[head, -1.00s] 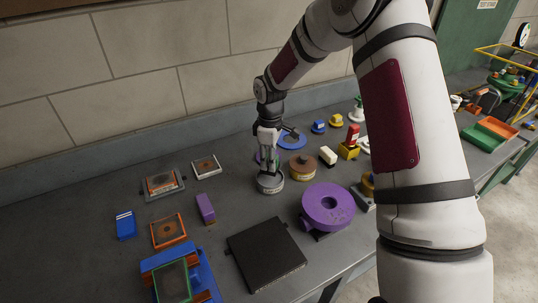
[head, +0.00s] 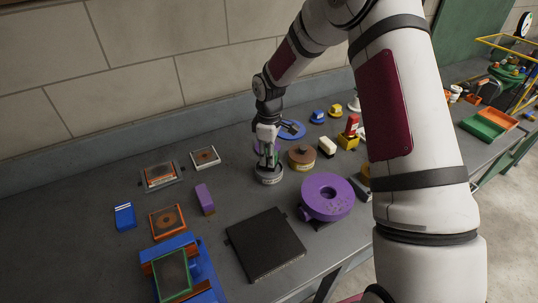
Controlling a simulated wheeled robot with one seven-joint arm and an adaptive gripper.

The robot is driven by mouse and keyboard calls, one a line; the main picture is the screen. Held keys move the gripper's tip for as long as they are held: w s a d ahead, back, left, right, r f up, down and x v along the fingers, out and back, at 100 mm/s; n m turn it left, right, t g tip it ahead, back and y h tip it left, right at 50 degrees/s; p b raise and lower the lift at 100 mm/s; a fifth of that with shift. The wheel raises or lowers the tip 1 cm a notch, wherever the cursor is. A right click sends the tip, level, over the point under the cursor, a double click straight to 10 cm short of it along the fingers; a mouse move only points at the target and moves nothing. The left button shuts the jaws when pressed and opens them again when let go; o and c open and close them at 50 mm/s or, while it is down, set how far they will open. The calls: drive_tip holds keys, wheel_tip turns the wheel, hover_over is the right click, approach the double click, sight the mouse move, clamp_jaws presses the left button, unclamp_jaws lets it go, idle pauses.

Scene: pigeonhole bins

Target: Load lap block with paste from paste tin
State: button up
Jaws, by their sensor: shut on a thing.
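My gripper (head: 266,162) points down at a round grey tin (head: 269,177) with a pale label, which I take for the paste tin. Its fingers are at the tin's mouth. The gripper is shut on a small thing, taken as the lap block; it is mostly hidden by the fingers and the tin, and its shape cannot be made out. The paste inside the tin is also hidden. A brown-lidded tin (head: 302,159) stands just right of the grey one.
A purple wheel (head: 310,201) and a black plate (head: 265,245) lie in front. A purple block (head: 204,197), a blue block (head: 124,216) and several framed plates stand left. A white block (head: 327,146) and a blue disc (head: 291,130) are close by. Bare bench lies left of the grey tin.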

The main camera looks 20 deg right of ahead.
drive_tip(key=shift+f, duration=0.85)
idle(0.4)
idle(0.3)
drive_tip(key=shift+r+p, duration=0.3)
drive_tip(key=shift+r, duration=3.25)
drive_tip(key=m, duration=0.3)
drive_tip(key=s+f+m, duration=0.1)
drive_tip(key=m, duration=0.5)
drive_tip(key=s+m, duration=0.1)
drive_tip(key=shift+f+m, duration=0.4)
drive_tip(key=shift+f, duration=0.15)
drive_tip(key=shift+w+f+m+b, duration=0.3)
drive_tip(key=shift+w+f+b, duration=0.25)
drive_tip(key=shift+f, duration=0.3)
drive_tip(key=shift+w+f+m+b, duration=0.3)
drive_tip(key=shift+w+f+b, duration=0.15)
drive_tip(key=shift+f+b, duration=0.3)
drive_tip(key=shift+f, duration=0.9)
